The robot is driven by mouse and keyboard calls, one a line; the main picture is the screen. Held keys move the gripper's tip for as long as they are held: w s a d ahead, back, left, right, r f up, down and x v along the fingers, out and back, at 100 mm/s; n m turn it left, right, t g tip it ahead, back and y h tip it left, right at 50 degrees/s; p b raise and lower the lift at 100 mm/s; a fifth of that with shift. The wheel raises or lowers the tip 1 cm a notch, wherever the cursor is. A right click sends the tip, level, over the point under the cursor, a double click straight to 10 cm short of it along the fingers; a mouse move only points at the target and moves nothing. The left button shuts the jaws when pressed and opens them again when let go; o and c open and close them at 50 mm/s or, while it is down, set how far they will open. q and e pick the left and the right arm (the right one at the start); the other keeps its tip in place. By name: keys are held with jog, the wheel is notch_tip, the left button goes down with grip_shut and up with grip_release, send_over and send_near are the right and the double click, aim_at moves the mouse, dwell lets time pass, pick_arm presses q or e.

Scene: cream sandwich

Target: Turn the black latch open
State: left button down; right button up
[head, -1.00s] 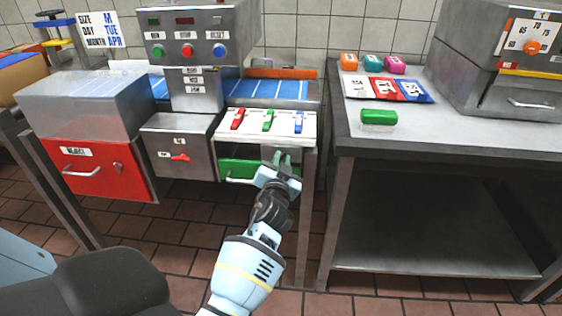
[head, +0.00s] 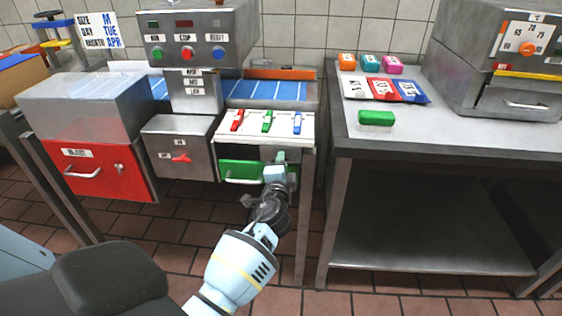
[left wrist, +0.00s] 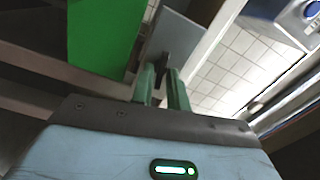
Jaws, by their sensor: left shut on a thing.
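The black latch (left wrist: 163,66) shows in the left wrist view as a small dark piece on a grey plate (left wrist: 178,35). My left gripper (left wrist: 163,78) is shut on it, with one green finger on either side. In the head view my left gripper (head: 280,158) is at the right end of the green drawer (head: 240,172), below the white panel, and it hides the latch there. The green drawer also shows as a green face in the left wrist view (left wrist: 100,35). My right gripper is not in view.
Above the drawer, the white panel (head: 222,130) carries red, green and blue levers. A steel table (head: 440,140) with a green block (head: 376,118) stands right.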

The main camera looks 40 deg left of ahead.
pick_arm(q)
jog(key=shift+m, duration=1.1)
jog(key=c, duration=1.4)
grip_release()
jog(key=v, duration=0.7)
jog(key=shift+s+d+p, duration=0.2)
jog(key=shift+s+p, duration=0.1)
